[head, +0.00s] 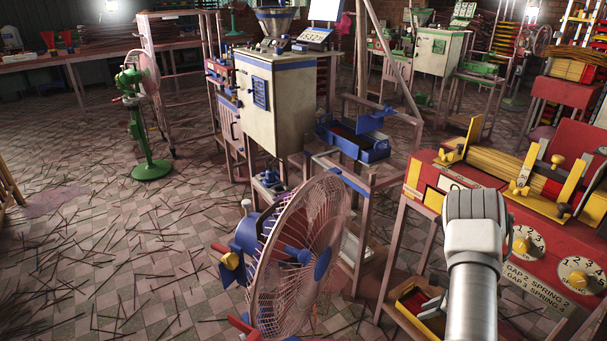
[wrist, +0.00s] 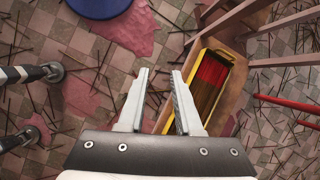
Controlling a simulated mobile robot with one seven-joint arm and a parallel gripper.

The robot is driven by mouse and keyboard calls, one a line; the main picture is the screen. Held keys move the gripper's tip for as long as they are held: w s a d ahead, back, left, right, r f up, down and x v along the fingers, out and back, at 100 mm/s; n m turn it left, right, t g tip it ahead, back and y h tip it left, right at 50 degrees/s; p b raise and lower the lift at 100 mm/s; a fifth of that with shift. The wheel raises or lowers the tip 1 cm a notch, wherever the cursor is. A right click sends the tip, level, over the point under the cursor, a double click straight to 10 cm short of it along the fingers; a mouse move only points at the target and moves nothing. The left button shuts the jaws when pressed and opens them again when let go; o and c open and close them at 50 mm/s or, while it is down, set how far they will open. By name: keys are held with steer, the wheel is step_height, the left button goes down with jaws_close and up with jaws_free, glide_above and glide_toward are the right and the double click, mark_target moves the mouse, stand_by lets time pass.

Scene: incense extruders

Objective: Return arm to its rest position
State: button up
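My arm (head: 474,250) rises at the lower right of the head view, in front of the red machine; its gripper end is hidden there. In the wrist view my gripper (wrist: 160,75) points down at the floor. Its two pale fingers stand apart with nothing between them but the floor's reddish stain and tiles. A yellow-edged tray (wrist: 205,100) with red and dark sticks lies below and right of the fingers, on a wooden shelf. I see no contact between the fingers and anything.
A red machine (head: 440,180) with yellow guides and dials stands close beside my arm. A large fan (head: 300,255) stands left of it. A cream extruder cabinet (head: 288,110) and a blue tray (head: 352,143) are behind. The stick-strewn tiled floor (head: 110,250) at left is largely open.

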steer(key=w+a+r+n+y, duration=0.1)
steer(key=a+r+n, duration=0.45)
steer(key=r, duration=0.75)
steer(key=a+r+n, duration=0.3)
steer(key=a+r, duration=0.6)
steer(key=r, duration=0.3)
steer(key=s+a+r+n+g, duration=0.1)
steer(key=s+a+r+n, duration=0.65)
steer(key=r, duration=0.45)
steer(key=s+a+r+n+t+h, duration=0.15)
steer(key=s+r+n, duration=0.3)
steer(key=s, duration=0.45)
steer(key=s+a+r+n+t+h, duration=0.1)
steer(key=s+a+r+n+h, duration=0.3)
steer(key=s, duration=0.6)
step_height(320, 180, up, 22)
steer(key=d+n+y+p, duration=0.1)
steer(key=p, duration=2.2)
steer(key=shift+w+d, duration=0.2)
steer(key=shift+w, duration=0.1)
